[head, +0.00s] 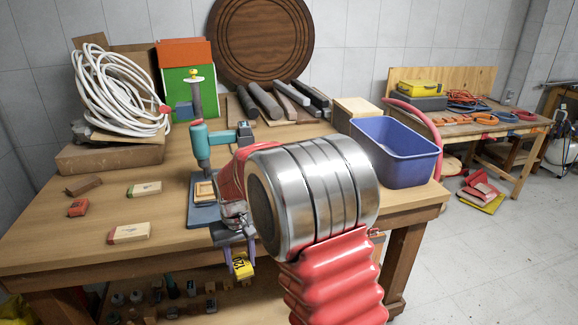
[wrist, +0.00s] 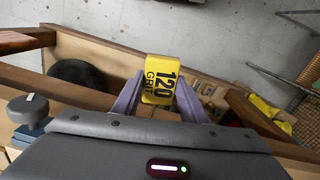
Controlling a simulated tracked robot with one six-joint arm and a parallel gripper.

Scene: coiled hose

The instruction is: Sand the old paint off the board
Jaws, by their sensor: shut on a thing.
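My gripper (head: 239,262) is shut on a yellow sanding block (head: 243,268) printed "120 GRIT". In the wrist view the block (wrist: 158,80) sits between the purple fingers of my gripper (wrist: 157,98). In the head view, block and fingers hang in front of the workbench's front edge, apart from the top.
Blocks labelled green (head: 144,189) and red (head: 128,233) lie on the left of the workbench (head: 60,240). A blue bin (head: 398,155) stands at the right, a coiled white hose (head: 112,90) at the back left. The bench's front left is mostly clear.

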